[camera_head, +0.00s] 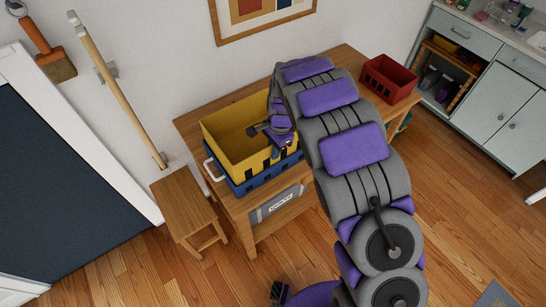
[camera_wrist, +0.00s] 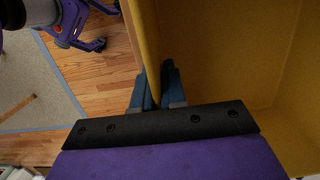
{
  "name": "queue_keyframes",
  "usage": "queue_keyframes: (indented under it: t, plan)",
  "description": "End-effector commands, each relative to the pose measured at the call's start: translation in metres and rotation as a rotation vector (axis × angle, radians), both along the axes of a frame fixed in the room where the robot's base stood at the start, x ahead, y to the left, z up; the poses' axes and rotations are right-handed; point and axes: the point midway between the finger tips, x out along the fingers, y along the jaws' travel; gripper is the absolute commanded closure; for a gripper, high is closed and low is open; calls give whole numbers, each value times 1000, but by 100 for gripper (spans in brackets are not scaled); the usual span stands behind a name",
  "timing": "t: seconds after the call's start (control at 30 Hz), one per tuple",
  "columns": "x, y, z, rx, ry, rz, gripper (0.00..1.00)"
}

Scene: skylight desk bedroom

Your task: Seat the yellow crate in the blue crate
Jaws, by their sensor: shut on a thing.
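The yellow crate (camera_head: 229,143) is an open, empty box above the blue crate (camera_head: 264,174) on the wooden table. The blue crate shows as a band below it, with a white handle (camera_head: 211,170) at its left end. From this view I cannot tell whether the yellow crate rests fully inside the blue one. My gripper (camera_head: 262,130) is at the yellow crate's right side. In the wrist view my gripper (camera_wrist: 157,90) is shut on the wall of the yellow crate (camera_wrist: 225,50), one finger on each side. My arm hides part of the table and the crate's right end.
A red crate (camera_head: 389,79) stands at the table's right end. A small wooden stool (camera_head: 184,203) stands by the table's left end. A broom handle (camera_head: 115,90) hangs on the wall. The wooden table (camera_head: 190,127) has a narrow clear strip at the back left.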

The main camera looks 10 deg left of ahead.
Motion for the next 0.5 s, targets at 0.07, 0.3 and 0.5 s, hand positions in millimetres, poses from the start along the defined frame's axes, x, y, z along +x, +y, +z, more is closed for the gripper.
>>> queue_keyframes:
  t: [0.07,0.3,0.5]
  plan:
    - [0,1,-6,1,-1,0,100]
    - [0,1,-35,0,0,0,100]
    - [0,1,-39,2,-3,0,100]
